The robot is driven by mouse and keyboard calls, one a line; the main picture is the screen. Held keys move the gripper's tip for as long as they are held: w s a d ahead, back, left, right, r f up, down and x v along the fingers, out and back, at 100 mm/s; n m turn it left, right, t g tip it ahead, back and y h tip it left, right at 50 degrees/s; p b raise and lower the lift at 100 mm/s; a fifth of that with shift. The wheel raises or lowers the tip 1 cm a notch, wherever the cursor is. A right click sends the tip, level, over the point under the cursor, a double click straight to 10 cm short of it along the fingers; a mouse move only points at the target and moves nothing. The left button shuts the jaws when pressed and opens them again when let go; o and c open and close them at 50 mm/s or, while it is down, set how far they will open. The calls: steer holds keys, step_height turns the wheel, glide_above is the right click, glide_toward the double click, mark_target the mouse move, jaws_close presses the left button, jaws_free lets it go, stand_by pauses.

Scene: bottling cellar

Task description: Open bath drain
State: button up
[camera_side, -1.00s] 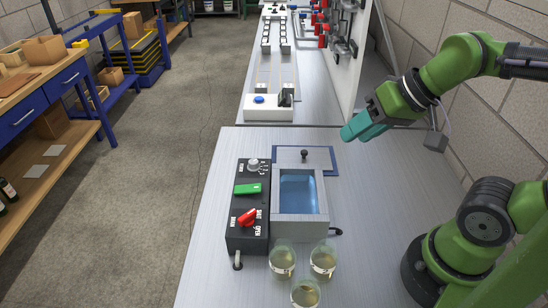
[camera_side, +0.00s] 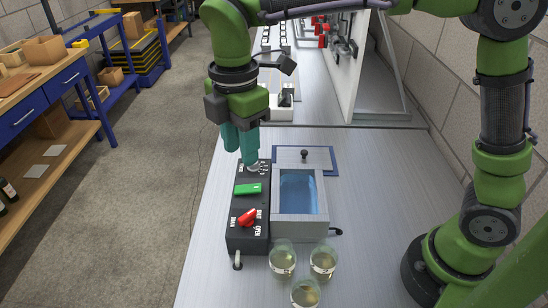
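The bath (camera_side: 299,230) is a grey, square-walled tub holding blue liquid, on the metal bench. Beside its left wall is a black control box (camera_side: 246,234). A red knob (camera_side: 247,217) sits towards its near end, with white lettering around it that seems to read DRAIN, SHUT and OPEN. A green rocker switch (camera_side: 248,189) is mid-box, and a pale round knob (camera_side: 255,167) is at the far end. My gripper (camera_side: 245,158) points down at the far end, its teal fingers partly hiding the pale knob. I cannot tell whether they touch it or how far apart they are.
Three glasses (camera_side: 304,290) of pale liquid stand just in front of the bath. A blue-edged plate with a dark knob (camera_side: 305,155) lies behind it. A small metal lever (camera_side: 237,261) projects from the box's near end.

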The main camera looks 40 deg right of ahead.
mark_target(247, 215)
step_height(247, 215, down, 17)
steer(key=shift+r, duration=0.1)
stand_by(0.3)
jaws_close()
